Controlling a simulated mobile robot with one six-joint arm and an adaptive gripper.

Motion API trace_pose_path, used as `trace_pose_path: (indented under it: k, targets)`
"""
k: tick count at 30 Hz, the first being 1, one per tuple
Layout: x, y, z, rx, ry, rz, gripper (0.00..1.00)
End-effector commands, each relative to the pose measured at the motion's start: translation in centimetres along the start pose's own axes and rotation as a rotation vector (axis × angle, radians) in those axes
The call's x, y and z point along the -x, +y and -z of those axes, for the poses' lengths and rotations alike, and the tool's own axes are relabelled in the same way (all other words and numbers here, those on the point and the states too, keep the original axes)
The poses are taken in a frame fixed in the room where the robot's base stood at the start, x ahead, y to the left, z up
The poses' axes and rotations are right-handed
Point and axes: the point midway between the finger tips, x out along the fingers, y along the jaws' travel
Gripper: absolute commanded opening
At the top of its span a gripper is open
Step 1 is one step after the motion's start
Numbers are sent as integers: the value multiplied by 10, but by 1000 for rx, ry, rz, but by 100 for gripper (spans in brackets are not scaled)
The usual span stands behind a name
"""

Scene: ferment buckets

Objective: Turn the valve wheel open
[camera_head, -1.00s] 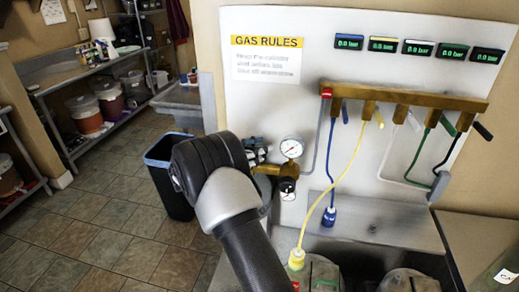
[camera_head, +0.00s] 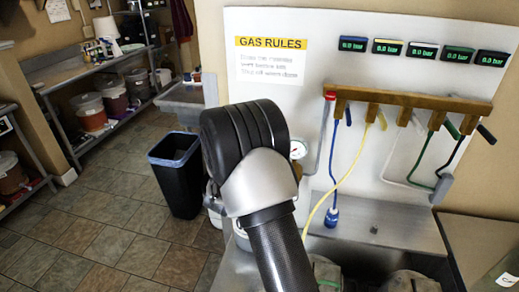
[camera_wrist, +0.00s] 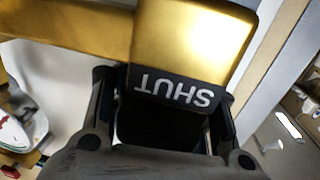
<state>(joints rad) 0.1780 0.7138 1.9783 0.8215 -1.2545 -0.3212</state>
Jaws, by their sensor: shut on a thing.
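In the wrist view, a brass valve body (camera_wrist: 190,40) fills the top, with a brass pipe (camera_wrist: 60,30) running left. Below it is a black part (camera_wrist: 174,92) marked SHUT, the letters upside down in this view. My gripper (camera_wrist: 163,92) has a finger on each side of this black part and is shut on it. I cannot make out a wheel's rim or spokes; the dark space between the fingers is hidden. In the head view, my arm covers my gripper and most of the brass valve. Only part of the pressure gauge (camera_head: 298,150) shows beside my arm.
A brass manifold (camera_head: 410,99) with coloured hoses and several displays reading 0.0 bar is on the white panel (camera_head: 250,20). A yellow hose (camera_head: 335,185) hangs right of my arm. A black bin (camera_head: 177,175) stands left. Open tiled floor (camera_head: 90,240) lies at the left.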

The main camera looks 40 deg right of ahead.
Motion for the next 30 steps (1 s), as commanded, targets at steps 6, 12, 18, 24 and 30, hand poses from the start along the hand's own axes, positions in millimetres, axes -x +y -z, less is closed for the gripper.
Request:
trace_pose_path:
  k: [6, 12, 18, 24, 30]
  targets:
    - [2, -6, -8, 3, -8, 206, 13]
    - [4, -13, -8, 5, -10, 394, 13]
    - [7, -19, -7, 4, -13, 572, 13]
    - [11, -24, -6, 4, -14, 722, 13]
    - [14, -28, -7, 3, -16, 827, 13]
